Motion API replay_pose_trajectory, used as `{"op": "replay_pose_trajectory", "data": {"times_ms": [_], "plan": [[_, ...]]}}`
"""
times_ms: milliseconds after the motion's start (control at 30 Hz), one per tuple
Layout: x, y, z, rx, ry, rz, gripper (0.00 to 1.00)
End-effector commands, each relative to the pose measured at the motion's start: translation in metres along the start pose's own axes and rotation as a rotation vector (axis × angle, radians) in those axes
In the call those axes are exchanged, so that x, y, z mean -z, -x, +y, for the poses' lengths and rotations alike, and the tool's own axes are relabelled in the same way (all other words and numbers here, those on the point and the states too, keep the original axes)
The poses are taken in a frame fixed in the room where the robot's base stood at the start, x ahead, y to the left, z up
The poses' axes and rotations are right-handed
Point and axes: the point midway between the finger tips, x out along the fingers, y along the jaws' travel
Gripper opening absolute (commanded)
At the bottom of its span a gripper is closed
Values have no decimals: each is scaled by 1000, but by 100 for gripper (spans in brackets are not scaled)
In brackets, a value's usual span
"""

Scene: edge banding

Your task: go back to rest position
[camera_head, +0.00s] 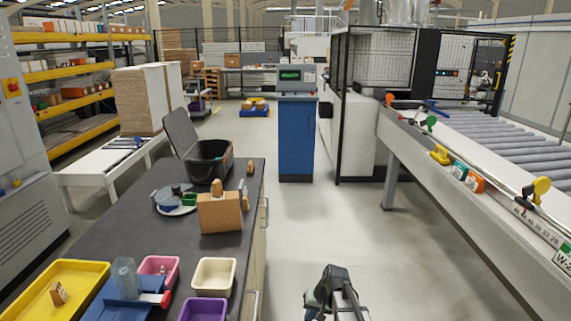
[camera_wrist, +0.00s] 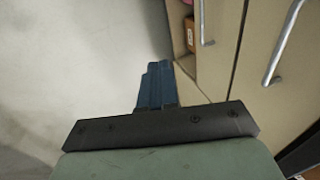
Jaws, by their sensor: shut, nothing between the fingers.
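My gripper (camera_wrist: 158,70) shows in the wrist view as two blue fingers side by side, shut with nothing between them. They point over bare grey floor, next to the cabinet front. In the head view the end of my arm (camera_head: 336,292) shows at the bottom, over the aisle floor, to the right of the workbench and apart from it. The fingertips cannot be made out clearly there.
The dark workbench (camera_head: 125,230) at left holds trays, a cardboard box (camera_head: 219,212) and an open black case (camera_head: 208,166). Its cabinet handle (camera_wrist: 285,45) is close by in the wrist view. A roller conveyor (camera_head: 480,215) runs at right. The aisle floor (camera_head: 310,225) is clear.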

Motion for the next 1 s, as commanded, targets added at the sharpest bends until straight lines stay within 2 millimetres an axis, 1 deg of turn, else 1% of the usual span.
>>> {"op": "replay_pose_trajectory", "data": {"times_ms": [33,167,200,267,500,567,700,967,1000], "plan": [[-16,-11,11,-30,-2,-16,0],[-51,-36,40,-106,-2,-57,0],[-62,-44,48,-128,-2,-71,0],[-80,-55,60,-159,-1,-95,0],[-152,-94,102,-256,4,-197,0],[-170,-102,110,-274,5,-224,0],[-214,-119,128,-310,5,-291,0],[-296,-145,153,-342,-8,-419,0],[-308,-149,155,-343,-12,-439,0]]}}
